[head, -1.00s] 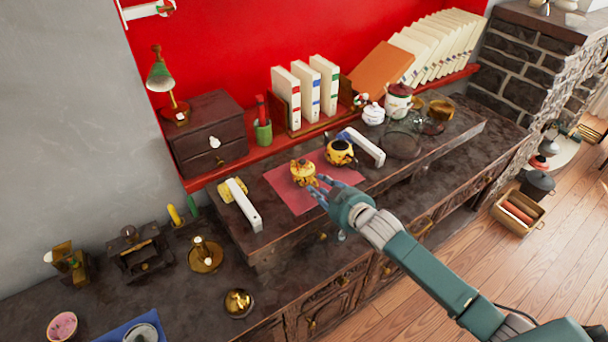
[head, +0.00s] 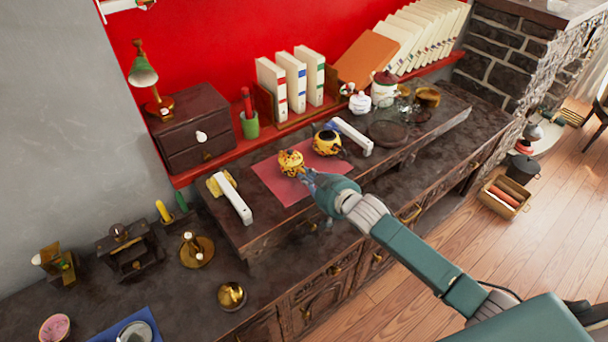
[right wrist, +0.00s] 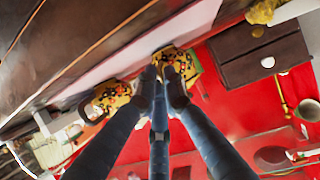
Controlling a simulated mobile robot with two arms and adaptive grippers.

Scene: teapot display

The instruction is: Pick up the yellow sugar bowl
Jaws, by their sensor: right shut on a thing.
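The yellow sugar bowl (head: 291,161), with a dark pattern and a lid, is at the red mat (head: 275,184) on the raised shelf of the dark sideboard. My right gripper (head: 307,177) reaches it from the lower right and is shut on it. In the right wrist view the fingertips (right wrist: 161,78) close at the bowl (right wrist: 176,58), hiding part of it. I cannot tell whether the bowl is clear of the mat. A second yellow pot (head: 327,142) with a dark top stands just to its right. My left gripper is not in view.
White-handled pieces lie left (head: 232,198) and right (head: 352,137) of the mat. Behind are a dark drawer box (head: 203,130), a green cup (head: 249,125) and white binders (head: 292,82). A brass bowl (head: 231,296) stands on the lower front surface.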

